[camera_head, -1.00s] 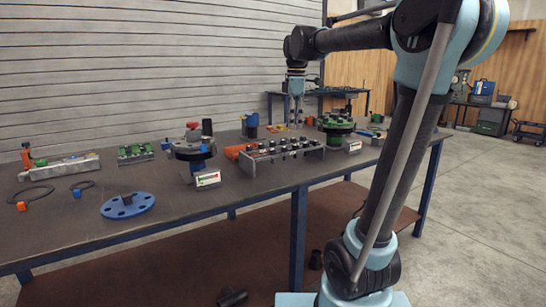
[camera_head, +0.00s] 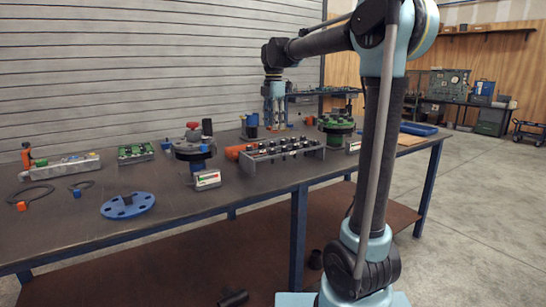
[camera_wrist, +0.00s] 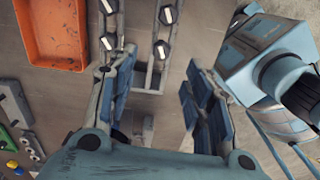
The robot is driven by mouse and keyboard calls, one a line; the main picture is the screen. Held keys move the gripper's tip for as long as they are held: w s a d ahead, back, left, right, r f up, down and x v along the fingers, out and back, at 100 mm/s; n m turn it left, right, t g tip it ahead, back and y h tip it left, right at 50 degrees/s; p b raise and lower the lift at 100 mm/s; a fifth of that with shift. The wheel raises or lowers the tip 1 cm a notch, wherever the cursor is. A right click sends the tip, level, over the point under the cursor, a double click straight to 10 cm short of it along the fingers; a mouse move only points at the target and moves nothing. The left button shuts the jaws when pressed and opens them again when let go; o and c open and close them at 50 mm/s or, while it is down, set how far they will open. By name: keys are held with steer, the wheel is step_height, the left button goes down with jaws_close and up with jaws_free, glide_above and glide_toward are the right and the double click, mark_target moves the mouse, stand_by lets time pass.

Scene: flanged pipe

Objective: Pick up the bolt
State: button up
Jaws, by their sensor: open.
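Several dark bolts (camera_head: 285,146) stand upright in a grey rack (camera_head: 262,180) on the workbench. In the wrist view, pale-centred bolt heads (camera_wrist: 161,49) show in two rows between and ahead of my fingers, on the rails of the rack (camera_wrist: 136,60). My gripper (camera_head: 274,127) hangs pointing down, above or behind the rack; the head view does not settle the depth. It is open, with blue pads apart and nothing between them in the wrist view (camera_wrist: 162,80). I cannot tell which bolt is the task's bolt.
An orange bin (camera_head: 236,151) lies beside the rack, also in the wrist view (camera_wrist: 57,32). A blue flange (camera_head: 127,206) lies on the bench (camera_head: 70,225). The bench's front left has free room.

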step_height(320, 180, down, 5)
steer(key=shift+r, duration=0.1)
steer(key=shift+s+a+f, duration=0.1)
steer(key=shift+s+f, duration=0.05)
steer(key=shift+f, duration=1.2)
steer(key=shift+s+a+f, duration=0.1)
steer(key=shift+s+f, duration=0.05)
steer(key=shift+f, duration=1.2)
jaws_close()
